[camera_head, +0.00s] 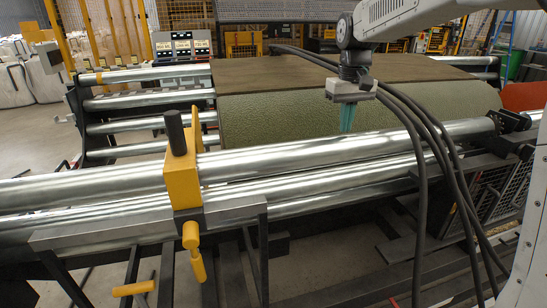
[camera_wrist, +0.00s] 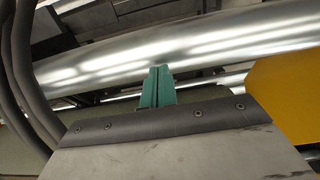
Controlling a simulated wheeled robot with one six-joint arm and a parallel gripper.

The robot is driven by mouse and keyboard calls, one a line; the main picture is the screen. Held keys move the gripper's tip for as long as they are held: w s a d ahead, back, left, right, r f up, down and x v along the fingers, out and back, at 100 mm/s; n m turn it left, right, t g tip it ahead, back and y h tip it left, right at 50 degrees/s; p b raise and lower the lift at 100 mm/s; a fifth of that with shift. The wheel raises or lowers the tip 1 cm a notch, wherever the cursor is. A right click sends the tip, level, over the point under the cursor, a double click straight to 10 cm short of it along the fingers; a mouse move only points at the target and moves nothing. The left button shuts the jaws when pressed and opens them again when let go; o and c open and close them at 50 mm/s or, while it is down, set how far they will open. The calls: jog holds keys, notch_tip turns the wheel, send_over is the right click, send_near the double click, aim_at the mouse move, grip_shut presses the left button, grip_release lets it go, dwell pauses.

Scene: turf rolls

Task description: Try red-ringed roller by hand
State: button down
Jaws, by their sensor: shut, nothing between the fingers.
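Several shiny metal rollers show in the head view. The long front roller (camera_head: 300,155) runs across the frame, with a lower roller (camera_head: 330,180) just below it. The uppermost roller at the back left (camera_head: 140,75) carries a small orange-yellow band; I cannot make out a clearly red ring on any roller. My gripper (camera_head: 347,122) points down with its teal fingers together and empty, in front of the green turf roll and above or behind the front roller. In the wrist view my gripper (camera_wrist: 157,84) overlaps a metal roller (camera_wrist: 190,48); contact cannot be told.
A yellow block (camera_head: 182,178) with a black handle stands on the front rollers; a yellow surface (camera_wrist: 288,95) shows at the right of the wrist view. A big green turf roll (camera_head: 275,118) lies behind. Dark cables hang from my arm across the rollers. A control panel (camera_head: 182,45) stands behind.

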aim_at(350, 144)
jog(key=shift+f, duration=0.45)
jog(key=shift+s, duration=0.1)
jog(key=shift+s+d+f, duration=0.15)
jog(key=shift+s+f, duration=0.1)
jog(key=shift+s, duration=0.55)
jog(key=shift+s+d+f, duration=0.15)
jog(key=shift+s+f, duration=0.1)
jog(key=shift+s, duration=0.5)
jog(key=shift+r, duration=0.1)
jog(key=shift+w+r, duration=0.2)
jog(key=shift+r, duration=1.8)
